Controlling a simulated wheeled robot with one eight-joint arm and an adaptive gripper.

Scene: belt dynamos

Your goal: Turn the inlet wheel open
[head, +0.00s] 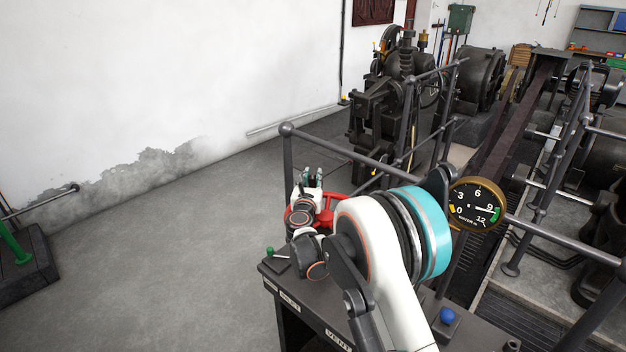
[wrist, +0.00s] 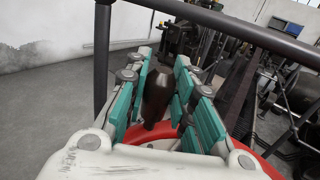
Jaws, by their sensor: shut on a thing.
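The red inlet wheel (head: 326,216) sits on the dark control stand, partly hidden behind my white and teal arm. My gripper (head: 312,178) is over the wheel. In the wrist view, a dark upright handle (wrist: 157,95) rises from the red rim (wrist: 262,166) between the teal finger pads of my gripper (wrist: 168,78). The fingers are shut on this handle, one on each side. Most of the wheel is hidden by the gripper and arm.
A round gauge (head: 477,205) stands right of my arm, its needle near 9. The stand has a blue knob (head: 447,316), a green-tipped lever (head: 271,252) and a VENT label (head: 339,340). Grey railings (head: 365,155) run close behind the wheel. Open floor (head: 190,260) lies left.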

